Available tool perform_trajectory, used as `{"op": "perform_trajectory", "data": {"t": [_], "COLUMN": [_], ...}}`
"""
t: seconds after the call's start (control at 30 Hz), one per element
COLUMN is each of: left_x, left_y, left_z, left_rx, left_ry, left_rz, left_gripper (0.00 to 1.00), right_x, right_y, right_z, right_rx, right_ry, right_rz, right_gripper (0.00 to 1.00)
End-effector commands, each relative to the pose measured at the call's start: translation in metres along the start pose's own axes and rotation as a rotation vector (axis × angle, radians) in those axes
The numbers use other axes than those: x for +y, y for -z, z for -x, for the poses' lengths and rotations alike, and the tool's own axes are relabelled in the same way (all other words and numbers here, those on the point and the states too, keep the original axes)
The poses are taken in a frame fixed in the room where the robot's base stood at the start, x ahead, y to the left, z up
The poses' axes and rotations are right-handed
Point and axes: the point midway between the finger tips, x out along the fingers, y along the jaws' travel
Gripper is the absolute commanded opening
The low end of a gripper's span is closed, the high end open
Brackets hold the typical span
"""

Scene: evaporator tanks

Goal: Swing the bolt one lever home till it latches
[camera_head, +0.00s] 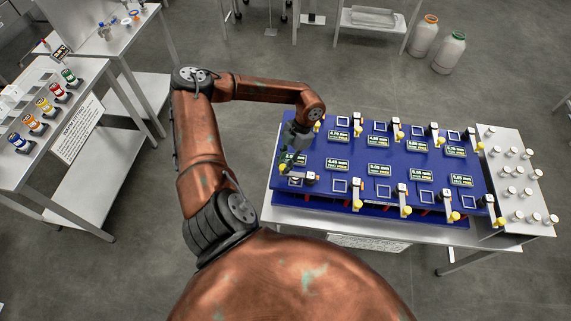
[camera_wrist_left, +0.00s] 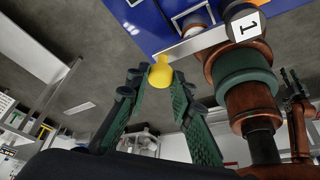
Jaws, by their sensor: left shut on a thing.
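In the left wrist view, the bolt one lever is a pale flat bar (camera_wrist_left: 192,45). It runs from a dark pivot block with a white label reading 1 (camera_wrist_left: 246,27) to a yellow knob (camera_wrist_left: 160,73). My left gripper (camera_wrist_left: 159,80) has its green-padded fingers on either side of this knob and is shut on it. In the head view, my left gripper (camera_head: 294,152) reaches down at the left end of the blue panel (camera_head: 357,157) and hides much of the lever there. Whether the lever is latched cannot be told.
Several similar levers with yellow knobs (camera_head: 357,204) line the panel's front and back edges, beside small lit displays (camera_head: 420,175). A grey plate with several white-topped pegs (camera_head: 513,172) adjoins on the right. A side table (camera_head: 45,105) stands left.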

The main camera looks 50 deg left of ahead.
Motion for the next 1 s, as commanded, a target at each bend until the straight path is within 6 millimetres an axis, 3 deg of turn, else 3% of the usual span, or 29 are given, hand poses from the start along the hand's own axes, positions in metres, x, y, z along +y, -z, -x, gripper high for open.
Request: {"op": "perform_trajectory", "data": {"t": [0.07, 0.1, 0.33, 0.67, 0.77, 1.0], "left_x": [0.002, 0.002, 0.001, 0.001, 0.001, 0.001], "left_y": [-0.002, -0.002, -0.001, -0.001, -0.001, -0.002], "left_z": [0.002, 0.002, 0.001, 0.004, 0.015, 0.063], "left_rx": [-0.005, -0.005, -0.003, -0.002, -0.004, -0.006], "left_ry": [-0.005, -0.005, -0.003, -0.002, -0.001, -0.002], "left_rz": [0.003, 0.003, 0.002, 0.002, 0.002, 0.001], "left_gripper": [0.0, 0.22, 0.38, 0.38, 0.38, 0.38], "right_x": [0.0, 0.0, -0.001, 0.001, 0.0, 0.0], "right_y": [0.0, 0.0, 0.0, -0.001, -0.001, -0.001], "right_z": [0.0, 0.0, 0.0, 0.0, 0.0, 0.0], "right_rx": [0.0, 0.0, 0.0, -0.002, -0.002, -0.002], "right_ry": [0.0, 0.0, 0.001, 0.0, 0.0, 0.0], "right_rz": [0.0, 0.0, 0.0, 0.0, 0.0, 0.0], "right_gripper": [0.4, 0.4, 0.4, 0.4, 0.4, 0.4]}}
